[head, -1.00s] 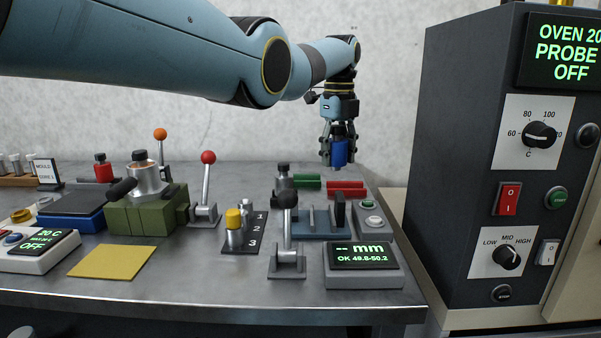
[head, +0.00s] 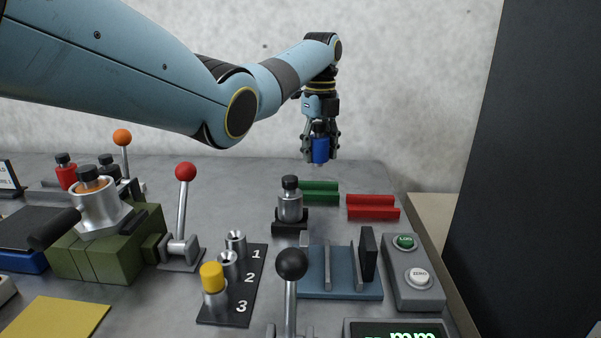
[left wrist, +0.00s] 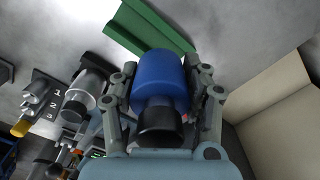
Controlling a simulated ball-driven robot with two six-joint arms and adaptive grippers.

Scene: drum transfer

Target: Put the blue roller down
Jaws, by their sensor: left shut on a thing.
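The blue roller (head: 320,150) is a short blue cylinder with a dark top, held upright in my left gripper (head: 320,158) above the far part of the table. It also shows large in the left wrist view (left wrist: 160,80), between the two fingers (left wrist: 160,110), which are shut on it. Beyond it in that view lies a green V-shaped rest (left wrist: 150,28). In the head view the green rest (head: 318,188) and a red rest (head: 372,203) lie on the table below the gripper. My right gripper is not in view.
A silver cylinder with a black knob (head: 290,205) stands left of the rests. A blue measuring fixture (head: 340,285) and a grey button box (head: 412,275) stand nearer. A numbered rack (head: 235,290), ball-topped levers and a green block (head: 105,250) fill the left. A dark cabinet (head: 545,170) stands right.

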